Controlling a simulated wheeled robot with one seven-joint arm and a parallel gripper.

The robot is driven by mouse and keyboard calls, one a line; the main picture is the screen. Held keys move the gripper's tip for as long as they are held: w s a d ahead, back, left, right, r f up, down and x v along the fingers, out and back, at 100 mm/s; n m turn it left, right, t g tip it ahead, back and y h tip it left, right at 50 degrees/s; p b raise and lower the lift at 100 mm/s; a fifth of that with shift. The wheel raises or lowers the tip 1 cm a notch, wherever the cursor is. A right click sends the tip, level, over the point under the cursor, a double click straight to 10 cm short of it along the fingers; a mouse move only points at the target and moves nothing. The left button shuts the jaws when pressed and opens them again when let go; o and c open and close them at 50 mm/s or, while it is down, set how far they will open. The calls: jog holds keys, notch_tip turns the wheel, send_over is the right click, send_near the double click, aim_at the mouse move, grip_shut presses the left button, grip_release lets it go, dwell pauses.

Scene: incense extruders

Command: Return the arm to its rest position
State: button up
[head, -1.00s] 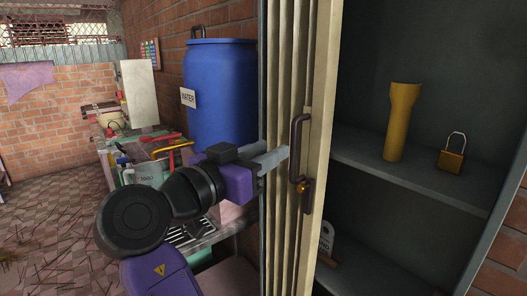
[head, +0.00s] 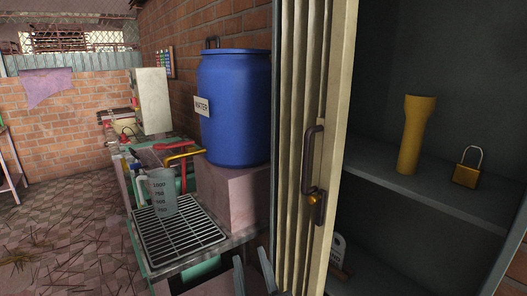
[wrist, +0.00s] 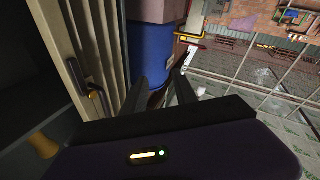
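My gripper (head: 252,264) shows only by its two grey fingertips at the bottom edge of the head view, left of the folding door. In the wrist view my gripper (wrist: 157,85) has its two dark fingers apart with nothing held between them. The rest of my arm is out of the head view. The cream folding door (head: 338,120) has a dark handle (head: 309,160) and a brass lock (head: 318,207). The gripper is apart from the handle.
The open cabinet shelf (head: 440,199) bears a yellow flashlight (head: 414,135) and a brass padlock (head: 466,175). Tiled floor (head: 70,225) is open at left.

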jog(key=s+d+f+m+g+h, duration=0.1)
jog(key=s+d+f, duration=0.3)
jog(key=s, duration=0.9)
jog(key=s+d+f+m+g+h+p, duration=0.1)
jog(key=s+d+f, duration=0.4)
jog(key=s+d, duration=0.5)
jog(key=s+d+f+m+g+h, duration=0.2)
jog(key=s+d+f+m, duration=0.2)
jog(key=s+d, duration=0.4)
jog(key=s, duration=0.7)
jog(key=shift+s+f+g+h, duration=0.25)
jog(key=shift+s+g+h, duration=0.05)
jog(key=shift+s+h, duration=0.1)
